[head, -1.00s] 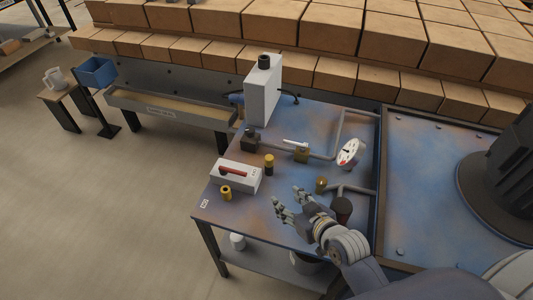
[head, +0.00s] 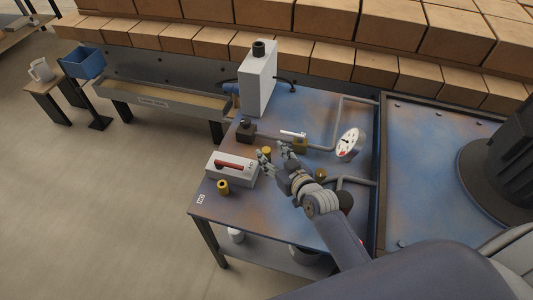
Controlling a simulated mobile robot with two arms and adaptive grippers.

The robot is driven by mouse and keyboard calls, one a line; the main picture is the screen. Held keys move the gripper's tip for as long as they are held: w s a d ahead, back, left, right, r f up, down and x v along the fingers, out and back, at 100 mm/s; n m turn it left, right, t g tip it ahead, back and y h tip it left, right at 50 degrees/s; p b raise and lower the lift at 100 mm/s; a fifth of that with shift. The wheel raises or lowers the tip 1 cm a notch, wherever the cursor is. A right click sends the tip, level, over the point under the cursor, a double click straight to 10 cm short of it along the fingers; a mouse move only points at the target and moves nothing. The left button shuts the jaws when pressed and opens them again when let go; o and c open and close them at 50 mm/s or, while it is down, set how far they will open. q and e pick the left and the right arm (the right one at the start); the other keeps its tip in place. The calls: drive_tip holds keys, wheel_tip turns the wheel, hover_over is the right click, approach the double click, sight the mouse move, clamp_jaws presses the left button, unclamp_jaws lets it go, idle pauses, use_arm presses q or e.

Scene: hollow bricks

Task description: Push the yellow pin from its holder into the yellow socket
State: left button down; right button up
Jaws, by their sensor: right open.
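The yellow pin (head: 267,151) stands upright on the blue-brown table, mostly hidden behind my right gripper; its dark holder cannot be made out clearly now. My right gripper (head: 275,157) is open, its fingers spread around or just in front of the pin; I cannot tell whether they touch it. The yellow socket (head: 223,187), a short ring with a dark hole on top, stands near the table's front left edge, left of the gripper. My left gripper is not in view.
A white box with a red handle (head: 243,170) lies between the socket and the gripper. A tall white box (head: 257,80) is at the back.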

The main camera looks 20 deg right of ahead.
sight(267, 151)
drive_tip(key=x, duration=0.2)
drive_tip(key=shift+w+a+f, duration=0.1)
drive_tip(key=shift+w+a, duration=0.1)
drive_tip(key=shift+w, duration=0.1)
drive_tip(key=shift+w+a+f, duration=0.1)
drive_tip(key=shift+w+f, duration=0.05)
drive_tip(key=shift+w, duration=0.35)
drive_tip(key=shift+c, duration=0.9)
clamp_jaws()
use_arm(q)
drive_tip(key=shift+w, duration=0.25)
